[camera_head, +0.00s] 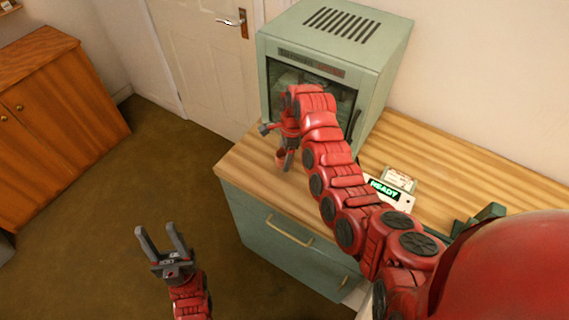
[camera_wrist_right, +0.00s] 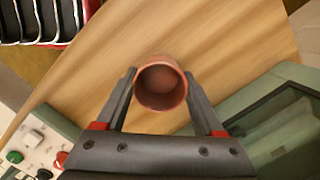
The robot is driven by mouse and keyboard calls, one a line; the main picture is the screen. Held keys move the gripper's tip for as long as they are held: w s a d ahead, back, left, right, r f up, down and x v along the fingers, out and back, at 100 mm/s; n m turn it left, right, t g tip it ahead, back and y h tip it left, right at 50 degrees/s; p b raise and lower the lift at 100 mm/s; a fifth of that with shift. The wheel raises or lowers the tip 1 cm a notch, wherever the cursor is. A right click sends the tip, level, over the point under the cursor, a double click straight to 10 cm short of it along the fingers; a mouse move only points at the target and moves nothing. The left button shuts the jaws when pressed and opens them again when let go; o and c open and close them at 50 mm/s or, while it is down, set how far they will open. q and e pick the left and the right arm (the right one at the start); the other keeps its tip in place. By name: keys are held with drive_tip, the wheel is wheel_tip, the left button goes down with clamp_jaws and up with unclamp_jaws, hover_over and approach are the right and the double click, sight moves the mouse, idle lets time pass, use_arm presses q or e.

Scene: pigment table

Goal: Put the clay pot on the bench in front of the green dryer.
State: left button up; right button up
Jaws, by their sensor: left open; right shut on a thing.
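The clay pot (camera_wrist_right: 160,98) is small, round and reddish-brown, with its open mouth towards the camera in the right wrist view. My right gripper (camera_wrist_right: 160,76) is shut on it, one finger on each side. In the head view the right gripper (camera_head: 286,160) is over the bench (camera_head: 245,160), in front of the green dryer (camera_head: 385,75), and the pot (camera_head: 280,154) is partly hidden. I cannot tell whether the pot touches the wood. The dryer also shows in the right wrist view (camera_wrist_right: 275,130). My left gripper (camera_head: 160,238) is open and empty, over the floor.
A device with a green READY display (camera_head: 385,188) lies on the bench beside my right arm. A panel with coloured buttons (camera_wrist_right: 30,145) and a dark slotted rack (camera_wrist_right: 50,20) show in the wrist view. A wooden cabinet (camera_head: 60,130) stands left. The floor between is clear.

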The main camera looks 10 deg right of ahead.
drive_tip(key=shift+f+p, duration=0.8)
drive_tip(key=shift+f, duration=0.05)
drive_tip(key=shift+f+p, duration=0.3)
drive_tip(key=shift+f, duration=0.6)
drive_tip(key=shift+f, duration=0.1)
drive_tip(key=o, duration=1.5)
